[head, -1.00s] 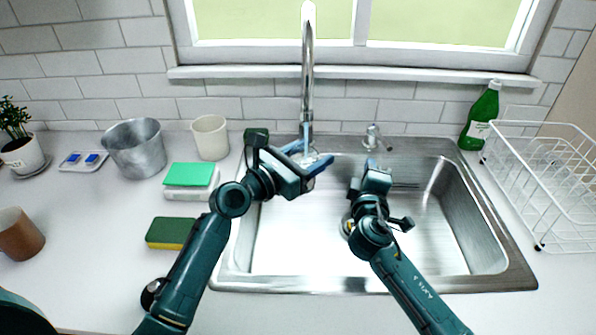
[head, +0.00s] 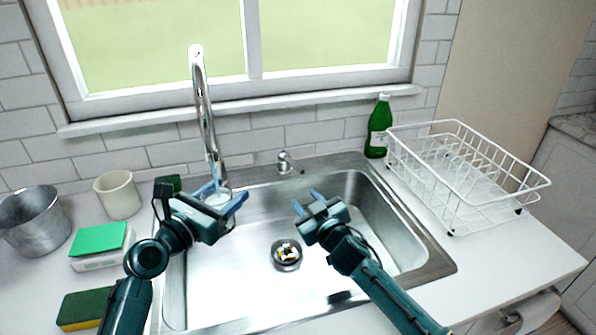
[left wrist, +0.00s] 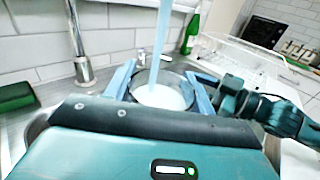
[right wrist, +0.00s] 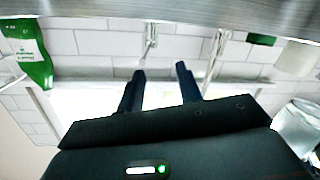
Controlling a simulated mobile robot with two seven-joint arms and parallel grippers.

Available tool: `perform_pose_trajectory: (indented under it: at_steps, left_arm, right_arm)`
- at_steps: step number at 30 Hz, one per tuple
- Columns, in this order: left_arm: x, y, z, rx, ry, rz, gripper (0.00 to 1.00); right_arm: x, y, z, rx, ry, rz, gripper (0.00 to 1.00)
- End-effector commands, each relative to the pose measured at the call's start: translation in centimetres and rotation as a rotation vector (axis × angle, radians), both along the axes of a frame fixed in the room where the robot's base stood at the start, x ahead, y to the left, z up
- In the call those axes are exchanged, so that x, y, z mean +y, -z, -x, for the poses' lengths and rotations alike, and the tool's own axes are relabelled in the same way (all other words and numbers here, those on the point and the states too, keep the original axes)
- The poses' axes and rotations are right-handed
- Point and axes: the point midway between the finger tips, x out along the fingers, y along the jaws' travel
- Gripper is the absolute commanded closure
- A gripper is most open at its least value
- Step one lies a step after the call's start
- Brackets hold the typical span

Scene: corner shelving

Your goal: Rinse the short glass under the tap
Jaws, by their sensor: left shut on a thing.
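The short glass (head: 218,199) is clear and stands upright between the blue fingers of my left gripper (head: 224,200), over the sink's back left part. My left gripper is shut on it. In the left wrist view the glass (left wrist: 162,96) has pale water in it, and a stream (left wrist: 162,40) falls into it from above. The chrome tap (head: 205,110) arches over the sink's back left. My right gripper (head: 308,200) is over the sink, fingers apart and empty; the right wrist view also shows nothing between its fingers (right wrist: 160,80).
The steel sink (head: 420,265) has a drain (head: 286,254) with small bits in it. A white dish rack (head: 470,190) and green bottle (head: 379,128) stand right. A metal bucket (head: 35,222), cream cup (head: 118,195), green-topped item (head: 98,240) and sponge (head: 84,308) are left.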

Motion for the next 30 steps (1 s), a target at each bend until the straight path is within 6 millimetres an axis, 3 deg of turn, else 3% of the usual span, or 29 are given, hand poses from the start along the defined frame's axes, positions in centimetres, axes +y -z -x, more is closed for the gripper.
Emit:
perform_pose_trajectory:
  at_steps: [3, 9, 14, 30]
  left_arm:
    - [0.0, -0.2, 0.0, -0.004, -0.001, 0.001, 0.78]
    - [0.0, -0.2, 0.0, -0.004, -0.001, 0.001, 0.78]
    - [0.0, -0.2, 0.0, -0.004, -0.001, 0.001, 0.78]
    - [0.0, -0.2, 0.0, -0.004, -0.001, 0.001, 0.78]
  right_arm:
    - [-2.0, -0.4, -0.2, 0.041, -0.013, -0.263, 0.65]
    - [-3.6, -1.2, -0.5, 0.068, -0.027, -0.493, 0.65]
    - [-3.4, -1.4, -1.5, 0.069, -0.028, -0.520, 0.65]
    - [-1.1, -1.4, -7.6, 0.068, -0.027, -0.514, 0.65]
